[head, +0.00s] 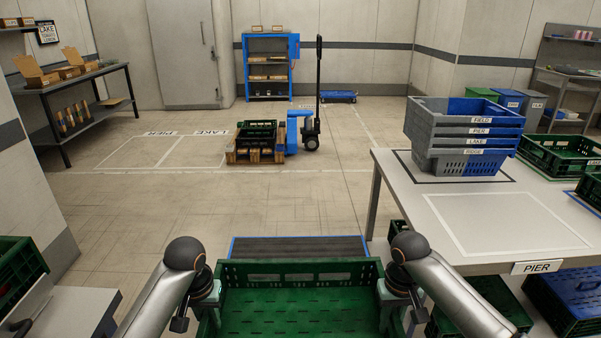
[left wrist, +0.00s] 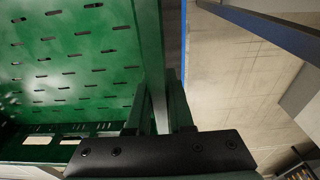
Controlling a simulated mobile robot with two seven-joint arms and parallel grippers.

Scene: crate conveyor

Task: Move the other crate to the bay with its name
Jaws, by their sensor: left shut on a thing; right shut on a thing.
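A green crate (head: 300,270), empty with a slotted floor, is held at the bottom centre of the head view; no name on it is readable. My left gripper (head: 208,300) is shut on its left side and my right gripper (head: 390,298) on its right side. In the left wrist view the crate's slotted inside (left wrist: 70,70) fills the left, with my left gripper's fingers (left wrist: 162,105) at its wall. A white-outlined bay (head: 500,222) on the right table is empty, above a PIER sign (head: 538,267). Floor bays marked PIER (head: 150,150) and LAKE (head: 205,150) lie empty ahead.
A dark conveyor (head: 298,247) with blue edges lies just beyond the crate. Stacked blue-grey crates (head: 465,135) stand on the right table (head: 415,200). A pallet jack (head: 300,128) carries a pallet with a green crate (head: 257,133). Open floor lies ahead and left.

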